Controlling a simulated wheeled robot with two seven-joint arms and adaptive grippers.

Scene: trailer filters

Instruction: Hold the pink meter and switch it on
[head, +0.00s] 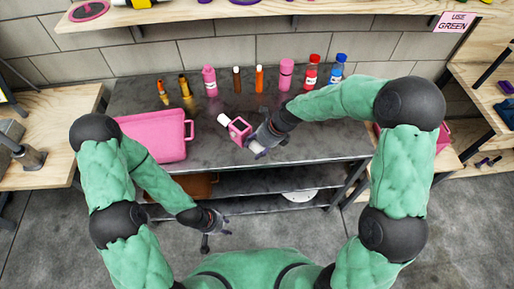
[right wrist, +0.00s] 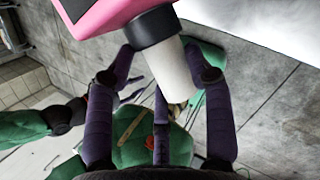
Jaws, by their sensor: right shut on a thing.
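The pink meter (head: 239,130) is held above the grey workbench in the head view, with a white end pointing up and left. My right gripper (head: 262,142) is shut on it from the right. In the right wrist view the meter's pink body (right wrist: 105,14) fills the top, and its black collar and white cylindrical part run down between the purple fingers of my right gripper (right wrist: 165,65). The meter's switch cannot be made out. My left gripper (head: 216,236) is open and empty, low in front of the workbench and apart from the meter.
A pink case (head: 153,136) lies on the left of the workbench (head: 215,165). Several bottles and tubes stand along its back, including a red bottle (head: 311,72) and a blue bottle (head: 336,69). The bench's front middle is mostly clear. A wooden shelf (head: 150,15) runs above.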

